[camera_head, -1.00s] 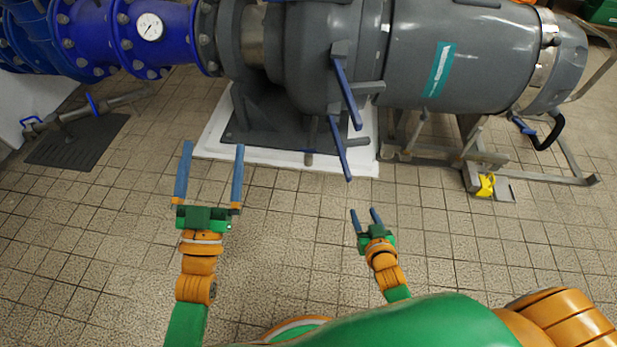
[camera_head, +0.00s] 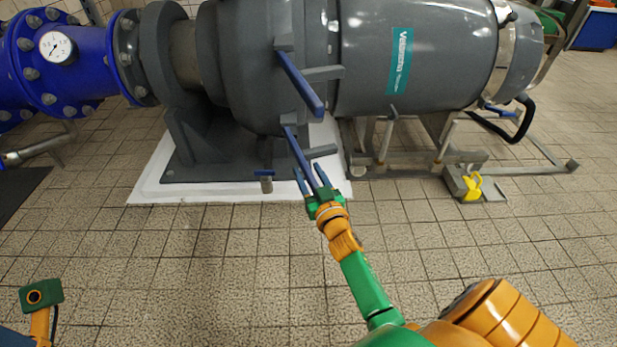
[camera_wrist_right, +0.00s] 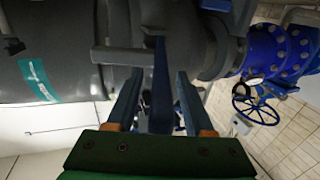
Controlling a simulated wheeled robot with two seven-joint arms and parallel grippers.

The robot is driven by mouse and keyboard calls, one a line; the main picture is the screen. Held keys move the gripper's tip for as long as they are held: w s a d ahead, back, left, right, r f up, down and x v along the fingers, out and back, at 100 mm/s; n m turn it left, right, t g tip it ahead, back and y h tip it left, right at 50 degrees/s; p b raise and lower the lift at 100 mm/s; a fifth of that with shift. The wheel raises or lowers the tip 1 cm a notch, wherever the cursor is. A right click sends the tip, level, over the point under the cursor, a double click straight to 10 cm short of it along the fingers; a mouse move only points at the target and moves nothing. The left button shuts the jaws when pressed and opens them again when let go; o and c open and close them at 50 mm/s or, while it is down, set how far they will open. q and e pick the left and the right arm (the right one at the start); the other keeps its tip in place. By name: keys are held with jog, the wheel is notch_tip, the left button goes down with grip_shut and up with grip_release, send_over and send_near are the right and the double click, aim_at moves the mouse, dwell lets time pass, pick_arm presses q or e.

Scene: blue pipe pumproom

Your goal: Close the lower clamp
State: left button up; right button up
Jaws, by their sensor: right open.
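The lower clamp is a long dark-blue lever (camera_head: 297,150) on the grey pump housing, sticking out forward and down. My right gripper (camera_head: 310,180) is open, with its two blue fingers at the lever's outer end. In the right wrist view the blue lever (camera_wrist_right: 160,85) shows between the two spread fingers, with gaps visible beside it. I cannot tell whether either finger touches it. A part of my left arm (camera_head: 41,297) shows at the lower left. Its fingers cannot be made out.
A similar upper blue lever (camera_head: 300,84) sticks out just above. The grey pump (camera_head: 415,50) stands on a white plinth (camera_head: 150,192). A small blue-topped fitting (camera_head: 264,180) is left of my right gripper. A yellow item (camera_head: 472,187) lies right. The tiled floor in front is clear.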

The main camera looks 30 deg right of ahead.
grip_shut()
dwell(1.4)
